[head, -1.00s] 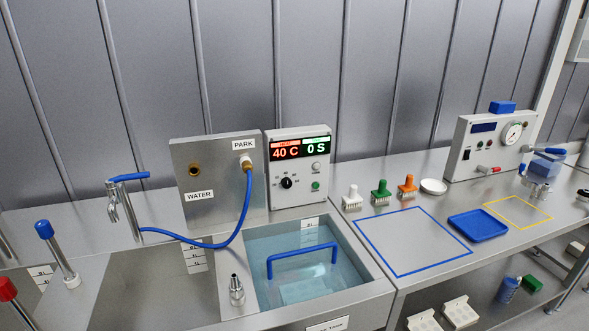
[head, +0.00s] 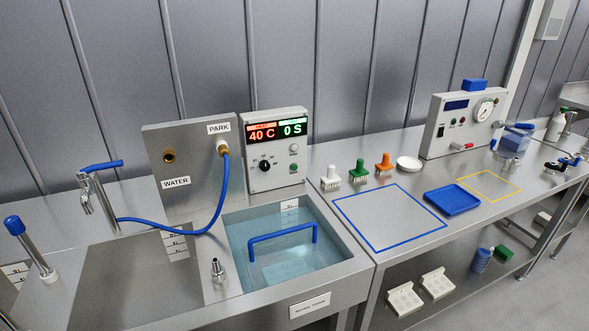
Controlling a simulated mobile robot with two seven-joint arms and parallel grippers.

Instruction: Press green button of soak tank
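The soak tank (head: 346,274) is a water-filled basin set in the steel counter, with a blue handled rack (head: 283,237) standing in the water. Behind it is a white control box (head: 289,181) whose display (head: 276,131) reads 40 C in red and 0 S in green. A black knob (head: 265,165) sits on the box. The small green button (head: 294,168) is at its lower right, below a pale round button (head: 293,149). Nothing covers the green button. Neither of my grippers is in view.
A steel panel (head: 193,183) labelled WATER and PARK stands left of the box, with a blue hose (head: 178,231) hanging from it. A tap (head: 98,200) and a metal nozzle (head: 218,270) are nearby. Brushes, a blue tray (head: 452,200) and a gauge box (head: 462,122) are right.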

